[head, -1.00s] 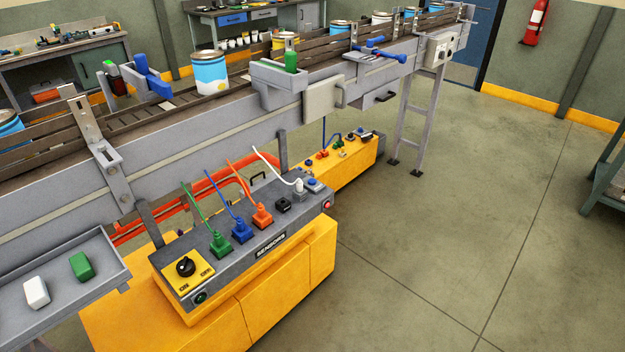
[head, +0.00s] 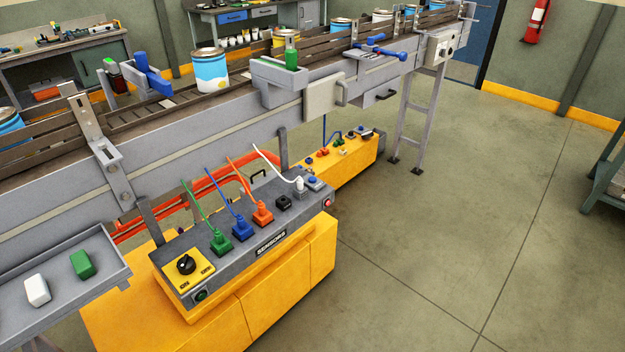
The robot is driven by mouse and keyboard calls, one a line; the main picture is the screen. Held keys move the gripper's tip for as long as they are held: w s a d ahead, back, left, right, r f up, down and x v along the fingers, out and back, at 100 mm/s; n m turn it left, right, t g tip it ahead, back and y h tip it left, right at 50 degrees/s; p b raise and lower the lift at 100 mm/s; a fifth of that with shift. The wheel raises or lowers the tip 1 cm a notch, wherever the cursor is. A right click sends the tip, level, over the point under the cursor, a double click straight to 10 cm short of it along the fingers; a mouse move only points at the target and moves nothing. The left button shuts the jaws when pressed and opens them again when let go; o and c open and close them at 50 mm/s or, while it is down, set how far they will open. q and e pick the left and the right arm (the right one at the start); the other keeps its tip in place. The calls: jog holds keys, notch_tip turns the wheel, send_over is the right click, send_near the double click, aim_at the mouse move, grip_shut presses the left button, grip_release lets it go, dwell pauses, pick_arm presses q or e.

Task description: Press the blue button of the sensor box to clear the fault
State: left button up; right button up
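The sensor box (head: 232,262) is grey, labelled SENSORS, and sits on a yellow base in the head view. Its small blue button (head: 312,181) is on the top at the far right end, next to the white plug (head: 300,185). Green, blue and orange plugs with cables stand in a row on the top, followed by a black socket. A black rotary knob (head: 186,265) sits on a yellow ON/OFF plate at the near left end. A red light (head: 328,203) shows on the right end. Neither of my grippers is in view.
The conveyor (head: 215,120) with paint cans runs behind and above the box. A grey tray (head: 60,312) with a white and a green block is at the lower left. A second yellow box (head: 345,165) stands behind.

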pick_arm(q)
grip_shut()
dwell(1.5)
